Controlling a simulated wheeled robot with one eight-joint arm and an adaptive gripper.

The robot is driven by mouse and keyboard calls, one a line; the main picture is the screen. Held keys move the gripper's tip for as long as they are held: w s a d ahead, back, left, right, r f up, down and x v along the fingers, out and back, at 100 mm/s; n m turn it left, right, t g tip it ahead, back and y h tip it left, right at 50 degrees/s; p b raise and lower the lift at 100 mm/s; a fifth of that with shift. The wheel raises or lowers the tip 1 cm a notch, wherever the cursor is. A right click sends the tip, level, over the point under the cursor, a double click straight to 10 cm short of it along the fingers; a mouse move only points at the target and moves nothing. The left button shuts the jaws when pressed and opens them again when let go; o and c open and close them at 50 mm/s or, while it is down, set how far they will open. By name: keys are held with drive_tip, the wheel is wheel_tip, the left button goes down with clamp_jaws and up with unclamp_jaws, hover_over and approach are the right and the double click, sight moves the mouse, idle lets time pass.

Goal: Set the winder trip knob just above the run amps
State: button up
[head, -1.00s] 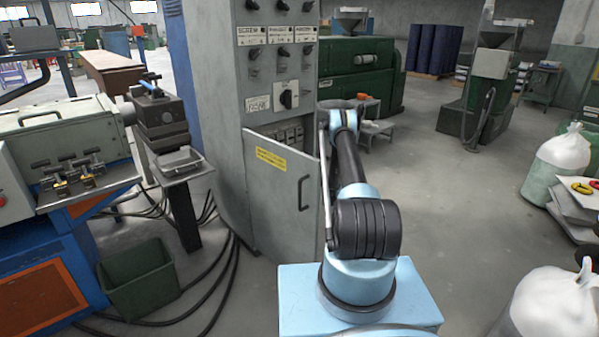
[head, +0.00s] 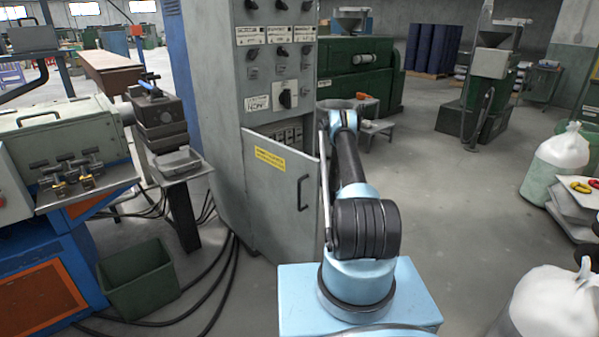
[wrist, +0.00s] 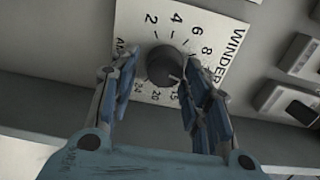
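The winder trip knob (wrist: 164,67) is a dark round knob in the wrist view. It sits on a white dial plate (wrist: 145,22) printed "WINDER" and "AMPS", with numbers from 2 upward around it. My gripper (wrist: 160,66) is open, with one blue-grey finger on each side of the knob. The knob shows between the fingertips; I cannot tell whether they touch it. The knob's pointer is not clear, and the fingers cover part of the scale. In the head view the gripper is hidden behind my arm. No run amps reading is legible.
The grey control cabinet (head: 218,110) has knobs and switches on its front. Its lower door (head: 280,190) stands open, close beside my arm. A green bin (head: 138,280) and black cables lie at left.

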drive_tip(key=shift+s+a, duration=0.1)
drive_tip(key=shift+a, duration=0.1)
drive_tip(key=v, duration=0.7)
drive_tip(key=shift+s, duration=0.15)
drive_tip(key=shift+d, duration=0.15)
